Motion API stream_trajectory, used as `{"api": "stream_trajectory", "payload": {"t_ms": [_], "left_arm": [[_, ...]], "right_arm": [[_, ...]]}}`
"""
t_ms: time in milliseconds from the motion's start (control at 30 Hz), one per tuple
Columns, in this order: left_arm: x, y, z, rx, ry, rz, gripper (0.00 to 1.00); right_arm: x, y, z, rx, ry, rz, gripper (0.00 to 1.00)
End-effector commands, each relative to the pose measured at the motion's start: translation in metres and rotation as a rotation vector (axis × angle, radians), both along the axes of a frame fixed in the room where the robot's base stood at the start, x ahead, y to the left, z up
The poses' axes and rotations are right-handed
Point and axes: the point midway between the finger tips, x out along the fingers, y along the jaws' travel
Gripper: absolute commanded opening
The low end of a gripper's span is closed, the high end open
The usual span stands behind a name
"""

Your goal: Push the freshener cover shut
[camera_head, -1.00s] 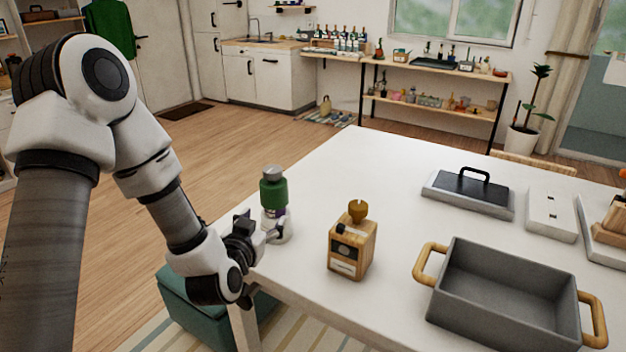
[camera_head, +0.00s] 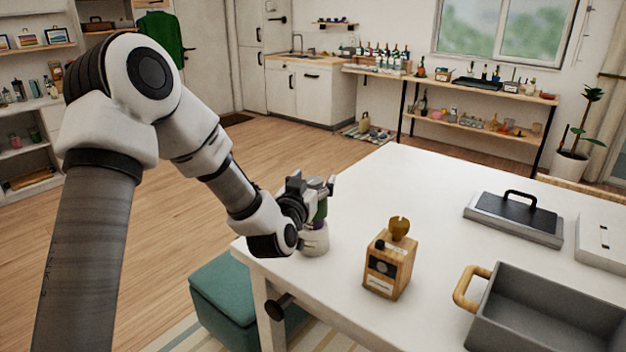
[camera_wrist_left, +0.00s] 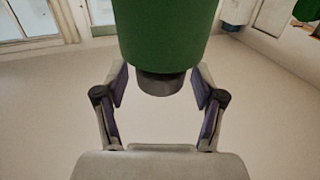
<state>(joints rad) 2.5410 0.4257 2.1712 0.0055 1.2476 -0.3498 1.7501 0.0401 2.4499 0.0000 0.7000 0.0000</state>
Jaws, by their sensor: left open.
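The freshener appears to be the upright bottle with a green upper part (camera_head: 321,206) and a white base (camera_head: 314,239), standing near the table's left edge. My left gripper (camera_head: 314,184) is at its upper part, open, and partly hides it. In the left wrist view the green body (camera_wrist_left: 165,30) with a dark grey end (camera_wrist_left: 160,84) lies between the open fingers, with gaps on both sides. I cannot make out the cover or whether it is shut. My right gripper is not in view.
A wooden box-shaped bottle (camera_head: 389,266) with a brass-coloured top stands right of the freshener on the white table (camera_head: 400,180). A grey pan (camera_head: 540,315) and a black-handled plate (camera_head: 514,215) are farther right. A teal stool (camera_head: 225,296) is below the table's left edge.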

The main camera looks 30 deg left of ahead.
Motion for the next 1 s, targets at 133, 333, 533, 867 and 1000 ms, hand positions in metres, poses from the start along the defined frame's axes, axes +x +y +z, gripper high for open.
{"api": "stream_trajectory", "payload": {"t_ms": [133, 333, 533, 867, 1000], "left_arm": [[0.0, 0.0, 0.0, 0.0, 0.0, 0.0, 0.51], [-0.001, 0.0, 0.0, -0.001, 0.0, 0.0, 0.0], [-0.001, 0.0, -0.018, -0.001, 0.002, 0.0, 0.0], [-0.001, 0.0, -0.037, -0.002, 0.006, 0.0, 0.0], [-0.001, 0.0, -0.037, -0.003, 0.007, 0.0, 0.56]], "right_arm": [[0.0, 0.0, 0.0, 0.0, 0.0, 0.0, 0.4], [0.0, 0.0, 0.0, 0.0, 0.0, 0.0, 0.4], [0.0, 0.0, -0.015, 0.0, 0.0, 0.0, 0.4], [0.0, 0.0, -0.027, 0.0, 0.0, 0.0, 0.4], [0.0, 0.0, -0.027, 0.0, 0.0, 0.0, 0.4]]}}
